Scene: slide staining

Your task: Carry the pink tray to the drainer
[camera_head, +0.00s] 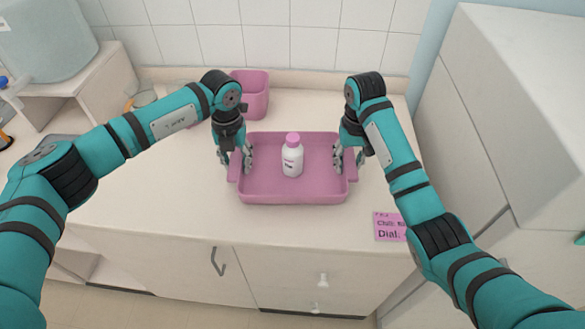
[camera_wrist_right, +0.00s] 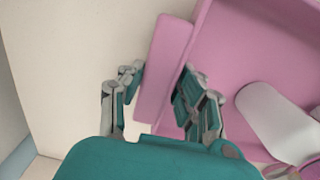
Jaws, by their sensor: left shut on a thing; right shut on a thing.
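The pink tray (camera_head: 290,196) is at the middle of the counter, close to its front edge. A white bottle with a pink cap (camera_head: 292,160) stands upright in it. My left gripper (camera_head: 238,168) is shut on the tray's left end. My right gripper (camera_head: 348,165) is shut on the tray's right end. In the right wrist view the fingers (camera_wrist_right: 158,100) straddle the tray's pink handle rim (camera_wrist_right: 165,65), and the white bottle (camera_wrist_right: 275,120) lies partly in view at the right. I cannot tell whether the tray touches the counter. I cannot make out a drainer for certain.
A pink bin (camera_head: 254,95) stands at the back, behind my left gripper. A glass vessel (camera_head: 144,97) is further left, partly behind my left arm. A pink note (camera_head: 390,227) lies at the front right edge. A tall white cabinet (camera_head: 490,110) bounds the right side.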

